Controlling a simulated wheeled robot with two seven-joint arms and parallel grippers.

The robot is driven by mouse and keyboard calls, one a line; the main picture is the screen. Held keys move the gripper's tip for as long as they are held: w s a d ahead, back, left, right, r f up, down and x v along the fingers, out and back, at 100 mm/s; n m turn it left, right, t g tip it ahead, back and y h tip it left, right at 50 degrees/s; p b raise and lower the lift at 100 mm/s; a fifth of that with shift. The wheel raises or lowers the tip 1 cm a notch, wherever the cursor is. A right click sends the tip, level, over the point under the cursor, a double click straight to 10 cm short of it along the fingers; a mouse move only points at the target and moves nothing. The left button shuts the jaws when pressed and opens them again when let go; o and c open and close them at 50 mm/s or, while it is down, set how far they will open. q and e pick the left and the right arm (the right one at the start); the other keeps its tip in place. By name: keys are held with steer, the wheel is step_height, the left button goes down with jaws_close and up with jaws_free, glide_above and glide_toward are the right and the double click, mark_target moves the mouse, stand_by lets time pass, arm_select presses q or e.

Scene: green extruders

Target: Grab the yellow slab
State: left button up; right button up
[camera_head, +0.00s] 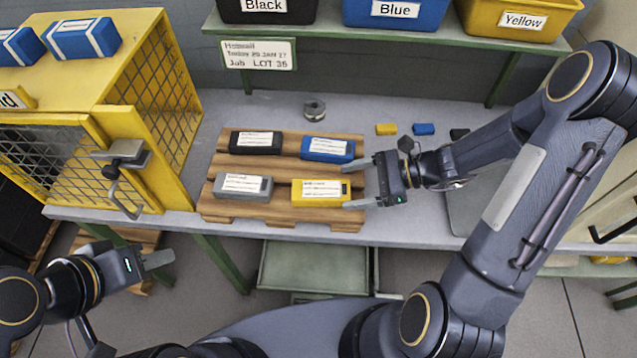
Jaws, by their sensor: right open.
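The yellow slab (318,199) has a white label on top and lies at the front right of a slatted wooden pallet (283,212) on the grey bench. My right gripper (346,186) is open at the slab's right end. One finger is on the far side and one at the near right corner. I cannot tell whether they touch the slab. My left gripper (160,262) is away from the bench, at the lower left, in front of the yellow cage. Its finger gap is not clear and I see nothing held in it.
A black slab (255,143), blue slab (327,150) and grey slab (243,187) share the pallet. Small yellow (386,129) and blue (423,129) blocks lie behind my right gripper. A yellow mesh cage (178,90) stands left. Labelled bins sit on the shelf (400,36) above.

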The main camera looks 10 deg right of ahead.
mark_target(326, 189)
steer(key=x, duration=0.4)
steer(key=p+x, duration=0.1)
steer(key=x, duration=0.1)
steer(key=shift+w+a+r, duration=0.1)
steer(key=shift+a+r, duration=0.05)
steer(key=shift+a, duration=0.2)
steer(key=c, duration=1.2)
steer(key=shift+c, duration=0.2)
